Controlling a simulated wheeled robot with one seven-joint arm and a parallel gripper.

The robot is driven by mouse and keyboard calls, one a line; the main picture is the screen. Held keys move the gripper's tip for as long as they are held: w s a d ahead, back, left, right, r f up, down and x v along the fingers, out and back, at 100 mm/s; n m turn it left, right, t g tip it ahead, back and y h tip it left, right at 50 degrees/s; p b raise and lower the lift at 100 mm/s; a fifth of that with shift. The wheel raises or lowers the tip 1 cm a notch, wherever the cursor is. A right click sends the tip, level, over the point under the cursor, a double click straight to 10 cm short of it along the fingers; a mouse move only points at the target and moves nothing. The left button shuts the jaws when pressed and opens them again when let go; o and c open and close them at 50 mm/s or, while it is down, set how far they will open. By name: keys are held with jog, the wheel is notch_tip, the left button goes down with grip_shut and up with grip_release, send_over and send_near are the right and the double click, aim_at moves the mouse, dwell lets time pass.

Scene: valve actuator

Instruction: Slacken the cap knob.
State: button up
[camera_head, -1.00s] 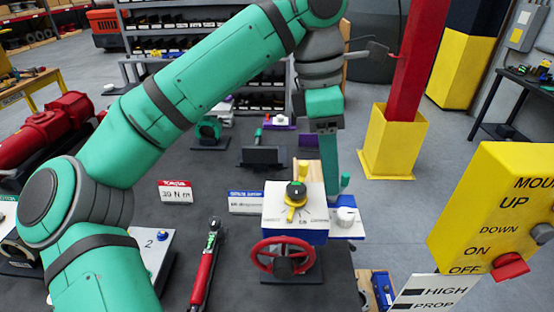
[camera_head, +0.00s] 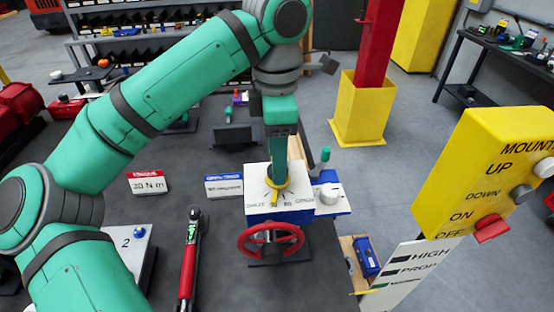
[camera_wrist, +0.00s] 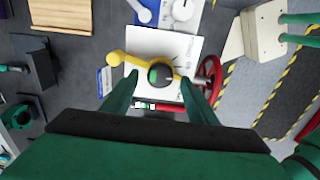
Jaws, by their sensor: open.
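The cap knob (camera_wrist: 160,75), round and black with a green centre, sits on the white top plate (camera_wrist: 188,44) of the valve actuator. A yellow pointer (camera_wrist: 127,59) runs under it; the pointer also shows in the head view (camera_head: 277,195). My gripper (camera_wrist: 159,87) is open, its two green fingers left and right of the knob in the wrist view. I cannot tell whether they touch it. In the head view my gripper (camera_head: 279,168) points down over the actuator (camera_head: 262,211) and hides most of the knob.
A red handwheel (camera_head: 270,240) is on the actuator's front, and a white dial (camera_head: 330,194) on its right. A red torque wrench (camera_head: 189,258) lies to the left. A yellow control box (camera_head: 478,190) stands at the right. Small signs (camera_head: 148,183) stand behind left.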

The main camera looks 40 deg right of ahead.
jog(key=shift+f, duration=0.7)
jog(key=shift+c, duration=0.7)
jog(key=c, duration=0.9)
